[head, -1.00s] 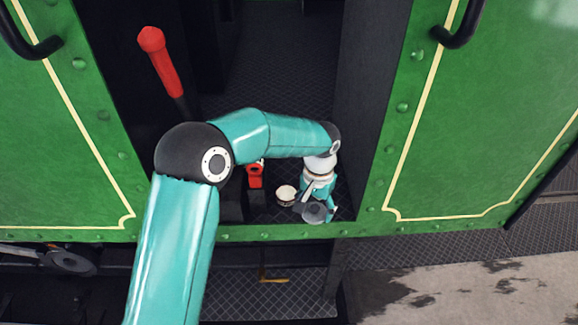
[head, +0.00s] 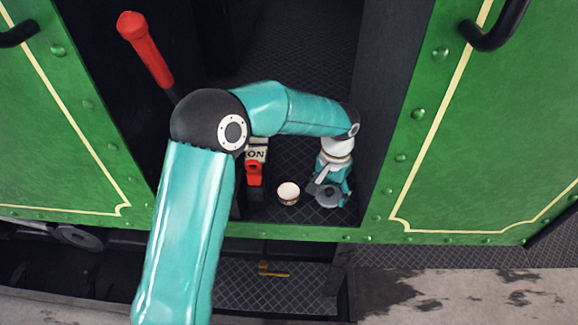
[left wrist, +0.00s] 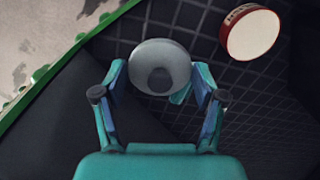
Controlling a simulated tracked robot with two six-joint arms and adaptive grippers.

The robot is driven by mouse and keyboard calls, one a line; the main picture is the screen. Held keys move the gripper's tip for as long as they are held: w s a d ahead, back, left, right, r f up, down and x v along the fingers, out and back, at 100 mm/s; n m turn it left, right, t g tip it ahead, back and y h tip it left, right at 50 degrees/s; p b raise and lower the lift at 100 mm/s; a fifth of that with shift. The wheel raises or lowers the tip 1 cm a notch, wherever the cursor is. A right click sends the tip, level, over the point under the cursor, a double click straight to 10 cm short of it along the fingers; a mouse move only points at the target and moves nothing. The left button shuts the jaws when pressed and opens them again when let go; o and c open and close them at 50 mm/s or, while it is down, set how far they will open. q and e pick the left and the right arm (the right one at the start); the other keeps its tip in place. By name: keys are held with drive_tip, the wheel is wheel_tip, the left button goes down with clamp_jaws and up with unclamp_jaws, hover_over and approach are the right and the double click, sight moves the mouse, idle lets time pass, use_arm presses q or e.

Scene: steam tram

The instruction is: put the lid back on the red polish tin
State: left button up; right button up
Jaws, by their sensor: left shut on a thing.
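The red polish tin (head: 288,193) stands open on the dark cab floor, its pale top facing up. In the left wrist view it shows at the upper right (left wrist: 250,34) with a red, lettered side. My left gripper (head: 329,184) is just right of the tin in the head view. It is shut on the lid (head: 327,196), a grey disc with a dark knob, which shows between the fingers in the left wrist view (left wrist: 160,62). The lid is apart from the tin. My right gripper is in neither view.
A red block (head: 254,173) with an ON sign (head: 256,154) stands left of the tin. A red-handled lever (head: 146,50) rises at the left. Green side panels (head: 455,150) flank the doorway. A brass piece (head: 272,270) lies on the step below the sill.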

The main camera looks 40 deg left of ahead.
use_arm(q)
drive_tip(key=s+a+r+m, duration=0.1)
drive_tip(key=a, duration=0.2)
drive_tip(key=s+a+r+b, duration=0.1)
drive_tip(key=a+r, duration=0.1)
drive_tip(key=a, duration=0.1)
drive_tip(key=a+r+m+b, duration=0.1)
drive_tip(key=a, duration=0.3)
drive_tip(key=shift+s+a+r+m, duration=0.1)
drive_tip(key=shift+s+r+m, duration=0.2)
drive_tip(key=shift+s, duration=0.1)
drive_tip(key=shift+s+a, duration=0.1)
drive_tip(key=shift+a, duration=0.05)
drive_tip(key=b, duration=0.4)
hover_over(288, 191)
wheel_tip(288, 191, down, 4)
drive_tip(key=shift+f, duration=0.1)
drive_tip(key=shift+f+b, duration=0.55)
drive_tip(key=shift+f, duration=0.35)
drive_tip(key=shift+r, duration=0.1)
drive_tip(key=shift+f, duration=0.2)
idle(0.6)
idle(0.3)
drive_tip(key=o, duration=0.8)
drive_tip(key=shift+c, duration=0.2)
